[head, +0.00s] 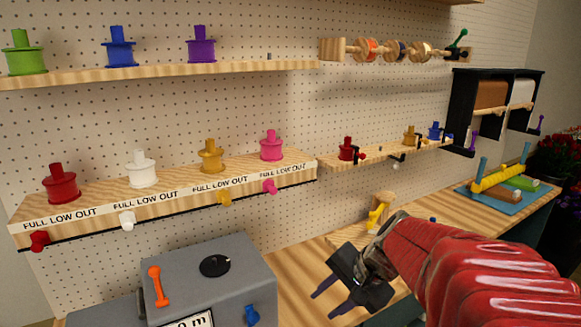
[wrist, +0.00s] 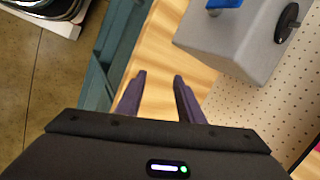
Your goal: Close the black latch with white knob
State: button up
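The latch is not in the wrist view.
A grey box (head: 210,275) with an orange lever stands on the bench left of my gripper. A longer shelf (head: 180,195) holds several spools with coloured knobs below. A blue tray (head: 490,198) lies farther right. The pegboard wall stands behind.

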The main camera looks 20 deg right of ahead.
jog(key=w+d+r+m+t, duration=0.1)
jog(key=w+d+m+t, duration=0.2)
jog(key=w+d+m, duration=0.45)
jog(key=m+t+h, duration=0.7)
jog(key=m+t, duration=0.2)
jog(key=m, duration=0.9)
send_near(398, 168)
jog(key=d+v, duration=0.1)
jog(key=v, duration=0.3)
jog(key=shift+s+a+f, duration=0.2)
jog(key=shift+s+a, duration=0.15)
jog(key=shift+a, duration=0.15)
jog(key=x, duration=1.3)
jog(key=shift+w+r, duration=0.2)
jog(key=shift+w, duration=0.25)
jog(key=shift+c, duration=0.4)
